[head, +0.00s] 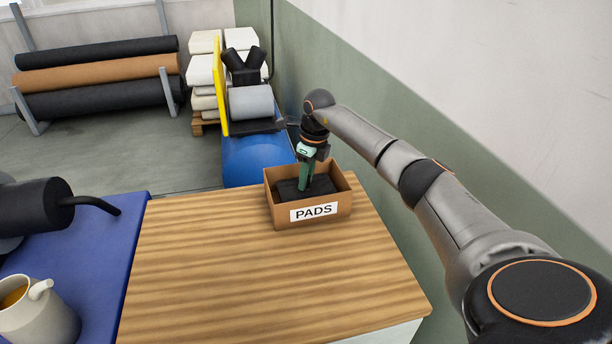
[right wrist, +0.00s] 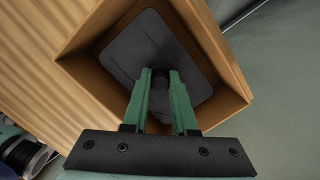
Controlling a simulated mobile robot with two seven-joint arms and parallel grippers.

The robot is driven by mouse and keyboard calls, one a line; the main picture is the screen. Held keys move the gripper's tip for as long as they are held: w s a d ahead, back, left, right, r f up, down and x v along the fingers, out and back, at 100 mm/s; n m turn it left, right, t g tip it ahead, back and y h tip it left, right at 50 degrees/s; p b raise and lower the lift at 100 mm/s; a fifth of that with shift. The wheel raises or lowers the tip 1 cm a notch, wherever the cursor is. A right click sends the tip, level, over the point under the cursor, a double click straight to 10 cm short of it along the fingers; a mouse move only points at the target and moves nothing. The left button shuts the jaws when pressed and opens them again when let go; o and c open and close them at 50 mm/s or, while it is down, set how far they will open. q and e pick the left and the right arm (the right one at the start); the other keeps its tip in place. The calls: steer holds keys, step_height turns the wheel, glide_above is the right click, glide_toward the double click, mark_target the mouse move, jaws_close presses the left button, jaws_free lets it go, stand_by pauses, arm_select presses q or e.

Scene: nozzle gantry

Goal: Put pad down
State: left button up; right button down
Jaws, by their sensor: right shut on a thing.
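The dark grey pad (head: 288,190) is inside the brown box (head: 283,217) labelled PADS, at the far end of the wooden table. My right gripper (head: 304,188) reaches down into the box from above. In the right wrist view the green fingers of my right gripper (right wrist: 160,78) are shut on a small dark grip on top of the pad (right wrist: 143,45). The pad's flat body lies within the walls of the box (right wrist: 83,57). I cannot tell whether it rests on the box floor. My left gripper is not in view.
The wooden table top (head: 240,270) is clear in front of the box. A blue surface (head: 100,240) at left holds a cream jug (head: 40,315) and a dark cylinder (head: 35,207). A blue drum (head: 250,160) and a yellow panel (head: 219,88) stand behind the box.

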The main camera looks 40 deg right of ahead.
mark_target(312, 190)
steer(key=shift+f+b, duration=0.3)
steer(key=shift+f, duration=0.3)
steer(key=c, duration=0.7)
jaws_free()
steer(key=shift+r, duration=0.1)
steer(key=shift+r, duration=0.3)
step_height(312, 190, up, 12)
steer(key=s, duration=0.1)
steer(key=shift+s+d+r+b, duration=0.2)
steer(key=shift+s+d+b, duration=0.1)
steer(key=shift+s+b, duration=0.1)
steer(key=shift+a+f, duration=0.1)
